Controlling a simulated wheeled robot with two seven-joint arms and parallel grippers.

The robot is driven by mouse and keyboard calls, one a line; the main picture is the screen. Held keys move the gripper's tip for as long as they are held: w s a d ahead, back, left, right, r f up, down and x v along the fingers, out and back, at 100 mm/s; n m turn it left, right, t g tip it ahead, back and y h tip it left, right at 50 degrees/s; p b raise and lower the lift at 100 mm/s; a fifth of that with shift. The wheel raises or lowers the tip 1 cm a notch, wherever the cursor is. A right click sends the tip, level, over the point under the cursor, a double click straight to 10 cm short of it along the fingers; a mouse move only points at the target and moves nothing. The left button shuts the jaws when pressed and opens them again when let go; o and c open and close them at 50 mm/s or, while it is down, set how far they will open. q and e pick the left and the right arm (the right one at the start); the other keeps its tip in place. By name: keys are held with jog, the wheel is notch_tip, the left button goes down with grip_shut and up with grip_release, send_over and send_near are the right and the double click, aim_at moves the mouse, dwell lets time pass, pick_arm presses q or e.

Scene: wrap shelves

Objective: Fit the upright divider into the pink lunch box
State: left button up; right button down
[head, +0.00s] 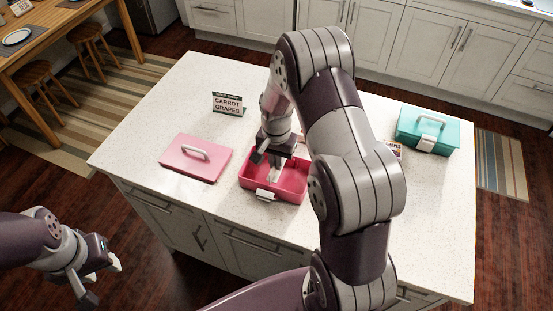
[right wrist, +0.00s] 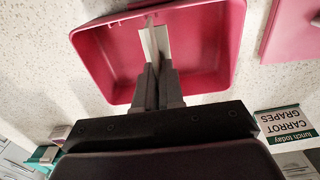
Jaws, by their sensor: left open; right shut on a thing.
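The open pink lunch box (head: 288,196) sits on the counter, with its interior facing up; it also fills the upper part of the right wrist view (right wrist: 208,87). My right gripper (head: 273,158) is over the box and shut on the pale, thin divider (right wrist: 154,40). The divider is upright between the fingertips, within the box's outline, with one end close to a long wall. I cannot tell whether it touches the floor of the box. The arm and gripper hide part of the box in the head view. My left gripper (head: 98,276) is open and empty, off the counter at lower left.
The pink lid (head: 195,157) with a pale handle lies left of the box. A "CARROT GRAPES" sign (head: 228,103) stands behind. A closed teal lunch box (head: 428,131) and a small card (head: 394,150) are at right. The counter's front right is clear.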

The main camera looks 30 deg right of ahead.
jog(key=shift+f+b, duration=1.6)
jog(key=shift+f, duration=0.85)
jog(key=c, duration=1.2)
grip_release()
jog(key=shift+o, duration=0.2)
notch_tip(320, 180, up, 13)
jog(key=shift+f+b, duration=0.1)
jog(key=shift+b, duration=0.8)
